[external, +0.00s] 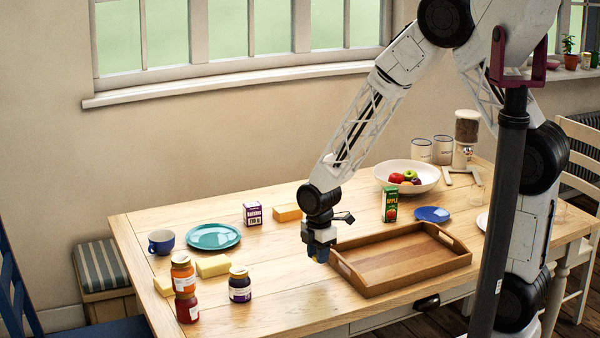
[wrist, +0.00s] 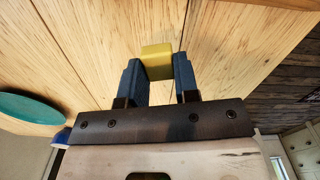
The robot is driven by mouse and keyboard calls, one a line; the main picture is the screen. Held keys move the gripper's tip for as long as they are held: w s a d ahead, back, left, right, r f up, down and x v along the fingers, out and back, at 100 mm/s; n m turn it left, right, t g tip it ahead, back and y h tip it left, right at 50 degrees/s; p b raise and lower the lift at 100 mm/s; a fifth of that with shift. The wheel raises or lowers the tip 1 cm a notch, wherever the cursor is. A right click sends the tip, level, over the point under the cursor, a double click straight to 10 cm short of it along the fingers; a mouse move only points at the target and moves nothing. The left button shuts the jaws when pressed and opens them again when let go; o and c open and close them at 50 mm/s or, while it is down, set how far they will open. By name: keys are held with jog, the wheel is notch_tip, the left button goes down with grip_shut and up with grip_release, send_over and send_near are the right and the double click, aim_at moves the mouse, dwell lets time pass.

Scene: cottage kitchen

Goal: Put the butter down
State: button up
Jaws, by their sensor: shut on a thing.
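My gripper (external: 319,257) points down just left of the wooden tray (external: 440,275), over the front part of the table. In the wrist view, its two blue fingers (wrist: 160,75) are shut on a yellow block of butter (wrist: 157,62). The fingers hide most of that butter in the external view. I cannot tell whether it touches the tabletop. Similar yellow blocks lie elsewhere: one (external: 213,265) beside the jars, one (external: 163,286) at the left edge, and a more orange one (external: 287,212) at the back.
Stacked jars (external: 183,288) and a dark jar (external: 239,284) stand at front left. A teal plate (external: 213,237), blue mug (external: 161,242) and purple box (external: 252,214) are behind. A juice carton (external: 390,205) and fruit bowl (external: 424,175) stand beyond the tray. Bare wood lies between jars and gripper.

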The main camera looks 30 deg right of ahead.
notch_tip(320, 180, up, 11)
jog(key=m, duration=1.2)
send_over(430, 217)
notch_tip(430, 217, down, 4)
jog(key=shift+w+d+f, duration=0.15)
jog(key=shift+f, duration=0.4)
jog(key=shift+f, duration=3.1)
